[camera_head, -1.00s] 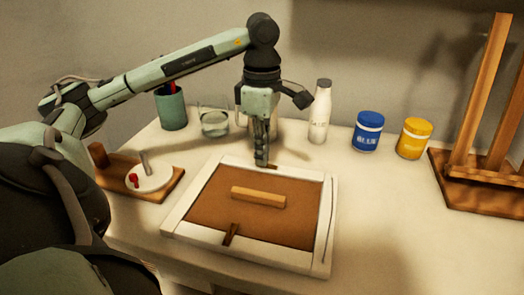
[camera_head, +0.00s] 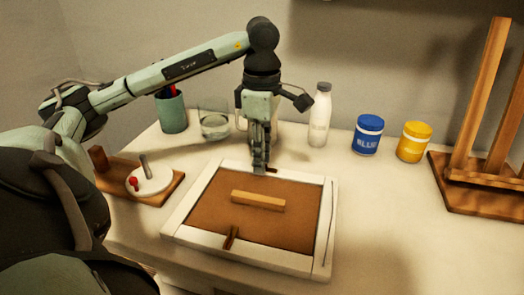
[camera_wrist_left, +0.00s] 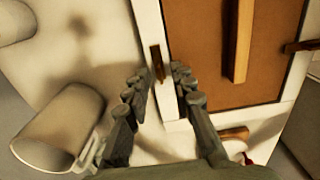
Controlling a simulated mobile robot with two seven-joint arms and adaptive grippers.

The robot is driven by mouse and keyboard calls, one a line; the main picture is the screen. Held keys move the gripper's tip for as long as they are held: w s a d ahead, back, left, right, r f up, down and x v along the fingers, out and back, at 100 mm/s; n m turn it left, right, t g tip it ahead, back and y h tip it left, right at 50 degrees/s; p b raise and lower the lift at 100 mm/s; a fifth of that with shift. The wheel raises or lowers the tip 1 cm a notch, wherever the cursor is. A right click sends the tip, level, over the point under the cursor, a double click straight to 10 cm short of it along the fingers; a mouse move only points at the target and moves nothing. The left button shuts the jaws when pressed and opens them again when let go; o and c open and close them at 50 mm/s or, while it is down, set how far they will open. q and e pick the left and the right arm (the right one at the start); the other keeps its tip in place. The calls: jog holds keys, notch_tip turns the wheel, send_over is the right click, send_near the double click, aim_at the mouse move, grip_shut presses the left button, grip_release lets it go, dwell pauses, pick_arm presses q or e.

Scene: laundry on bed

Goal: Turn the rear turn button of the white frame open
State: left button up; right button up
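The white frame (camera_head: 327,235) lies flat on the table with a brown backing board (camera_head: 290,222) in it. The rear turn button (camera_head: 271,170) is a small dark brown bar on the far rail, partly hidden by my left gripper (camera_head: 259,171) in the head view. In the left wrist view the rear turn button (camera_wrist_left: 158,64) lies roughly along its rail. My left gripper (camera_wrist_left: 160,72) is open there, with one fingertip on each side of the button; contact cannot be told. The front turn button (camera_head: 231,237) crosses the near rail onto the board. My right gripper is out of view.
A wooden bar (camera_head: 258,201) lies on the board. Behind the frame stand a green cup (camera_head: 172,112), a glass (camera_head: 214,125), a white bottle (camera_head: 320,118), blue (camera_head: 367,135) and yellow (camera_head: 413,143) jars. A wooden stand (camera_head: 480,185) is right; a wooden tray (camera_head: 165,192) is left.

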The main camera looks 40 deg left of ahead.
pick_arm(q)
notch_tip(320, 180, up, 12)
dwell(0.9)
dwell(0.6)
